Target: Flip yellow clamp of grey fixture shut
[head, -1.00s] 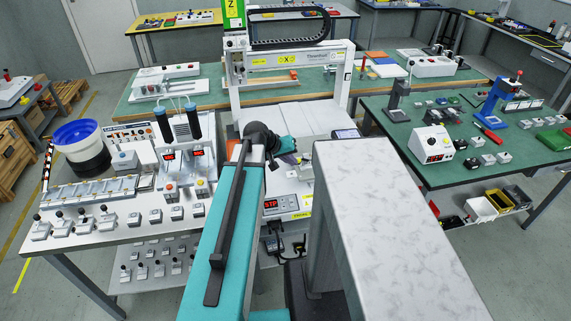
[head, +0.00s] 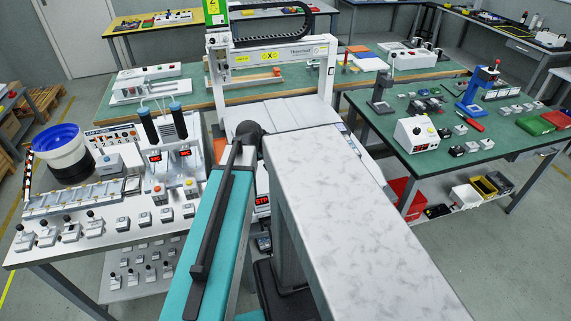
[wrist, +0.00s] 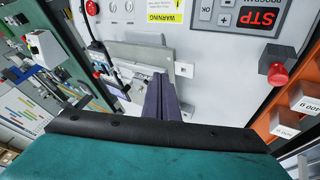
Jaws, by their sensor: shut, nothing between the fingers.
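My gripper (wrist: 167,97) shows in the wrist view as two dark purple fingers pressed together, with nothing between them. The fingertips are over or in front of a grey metal plate (wrist: 137,56) on a white panel. I cannot tell whether this plate is part of the grey fixture, or whether the fingers touch it. No yellow clamp can be made out in either view. In the head view my own arm and a pale column hide the gripper and the area around it.
In the wrist view, a control panel with a red STP display (wrist: 262,18) is at the upper right, beside a red knob (wrist: 278,74). A yellow warning label (wrist: 164,12) is above. In the head view, a white gantry (head: 270,55) stands behind my arm, with a green table (head: 450,130) on the right.

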